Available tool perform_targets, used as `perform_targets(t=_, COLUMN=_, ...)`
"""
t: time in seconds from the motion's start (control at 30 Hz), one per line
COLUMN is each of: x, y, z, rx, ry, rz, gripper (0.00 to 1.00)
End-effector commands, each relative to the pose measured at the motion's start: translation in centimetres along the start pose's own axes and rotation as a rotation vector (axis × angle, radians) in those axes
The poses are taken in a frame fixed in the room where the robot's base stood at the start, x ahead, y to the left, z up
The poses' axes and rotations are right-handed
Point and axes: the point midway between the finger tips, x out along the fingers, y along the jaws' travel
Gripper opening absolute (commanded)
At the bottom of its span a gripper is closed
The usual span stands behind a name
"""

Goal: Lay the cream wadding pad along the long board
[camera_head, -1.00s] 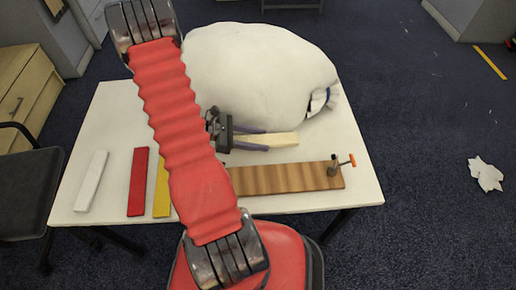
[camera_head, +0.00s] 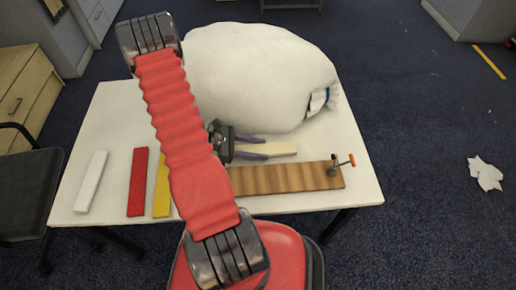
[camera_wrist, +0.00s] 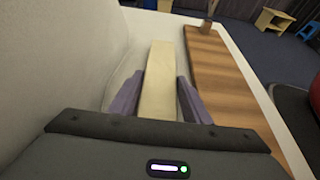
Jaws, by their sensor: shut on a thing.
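The cream wadding pad (camera_head: 284,149) is a pale narrow strip, with its free end pointing right in the head view. My gripper (camera_head: 266,148) is shut on it, with purple fingers on both sides. In the wrist view the pad (camera_wrist: 160,85) runs straight ahead between the fingers (camera_wrist: 160,78). The long board (camera_head: 285,179) is brown striped wood lying along the table's front. The pad is behind the board and roughly parallel to it, apart from it in the picture. My arm hides the board's left end. The pad's height above the table is hard to tell.
A big white sack (camera_head: 260,75) fills the table's back, close behind the pad. A clamp with an orange handle (camera_head: 351,160) stands at the board's right end. White (camera_head: 91,182), red (camera_head: 138,182) and yellow (camera_head: 161,190) strips lie left on the table (camera_head: 115,110).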

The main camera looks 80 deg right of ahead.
Motion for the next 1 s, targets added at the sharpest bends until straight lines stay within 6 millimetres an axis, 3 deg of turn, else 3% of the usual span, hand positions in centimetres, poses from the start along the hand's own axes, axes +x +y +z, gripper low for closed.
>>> perform_targets(t=0.43, x=0.17, y=0.02, z=-0.45, rx=0.001, ry=0.0, rz=0.0, gripper=0.22)
perform_targets(t=0.47, x=0.15, y=0.03, z=-0.42, rx=0.002, ry=0.0, rz=0.0, gripper=0.45)
perform_targets(t=0.6, x=0.15, y=0.03, z=-0.41, rx=0.001, ry=0.0, rz=0.0, gripper=0.55)
perform_targets(t=0.7, x=0.15, y=0.02, z=-0.41, rx=0.001, ry=0.0, rz=0.0, gripper=0.62)
perform_targets(t=1.0, x=0.12, y=0.02, z=-0.3, rx=0.002, ry=0.0, rz=0.0, gripper=0.62)
